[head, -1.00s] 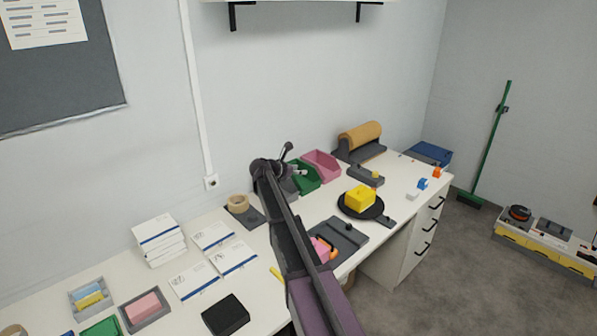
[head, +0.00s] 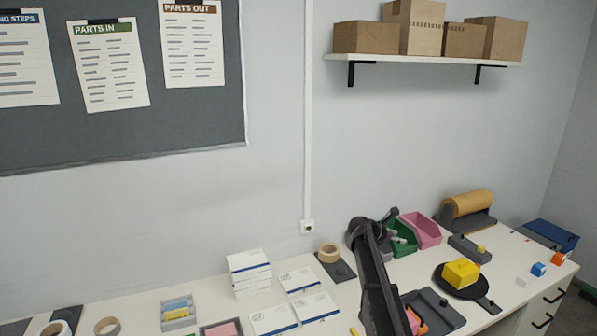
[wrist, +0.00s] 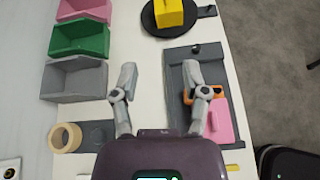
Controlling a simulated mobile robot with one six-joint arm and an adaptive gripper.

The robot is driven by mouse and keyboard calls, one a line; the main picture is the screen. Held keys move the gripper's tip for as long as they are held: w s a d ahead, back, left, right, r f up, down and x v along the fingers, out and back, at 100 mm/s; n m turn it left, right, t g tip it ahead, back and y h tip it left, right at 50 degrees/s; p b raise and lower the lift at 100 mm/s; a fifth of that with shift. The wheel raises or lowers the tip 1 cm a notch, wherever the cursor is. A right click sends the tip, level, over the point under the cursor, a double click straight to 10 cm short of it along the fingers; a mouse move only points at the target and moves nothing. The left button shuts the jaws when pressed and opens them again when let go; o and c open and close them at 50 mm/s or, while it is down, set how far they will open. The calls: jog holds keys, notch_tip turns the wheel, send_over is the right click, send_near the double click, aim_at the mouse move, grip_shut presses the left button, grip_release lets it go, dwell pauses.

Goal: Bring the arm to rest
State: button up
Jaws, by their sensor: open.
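My gripper (head: 388,218) is at the end of my raised arm, above the white workbench (head: 140,308), in front of the green bin (head: 403,238). In the wrist view my gripper (wrist: 161,70) has its two fingers spread wide with nothing between them. The right finger overlaps the grey tray (wrist: 178,60), which holds a pink piece (wrist: 220,122) and an orange piece (wrist: 190,97). The arm hides part of the bench and tray in the head view.
Near the gripper are a pink bin (head: 424,230), a tape roll (head: 329,253) and a yellow block (head: 460,272) on a black disc (head: 455,291). A shelf (head: 420,60) with cartons hangs above. The wall space between is clear.

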jog(key=s+a+f+m+g+y, duration=0.1)
jog(key=s+a+f+m+y, duration=0.3)
jog(key=s+a+m, duration=0.3)
jog(key=s+a+f+m+g+y+b, duration=0.1)
jog(key=s+a+f+m+y, duration=0.3)
jog(key=s, duration=1.3)
jog(key=s+a+f+m+g+y, duration=0.2)
jog(key=s+a+f+m+y, duration=0.2)
jog(key=s+a+m, duration=0.5)
jog(key=shift+s+a+m+b, duration=0.3)
jog(key=shift+s+a, duration=0.8)
jog(key=shift+s, duration=0.75)
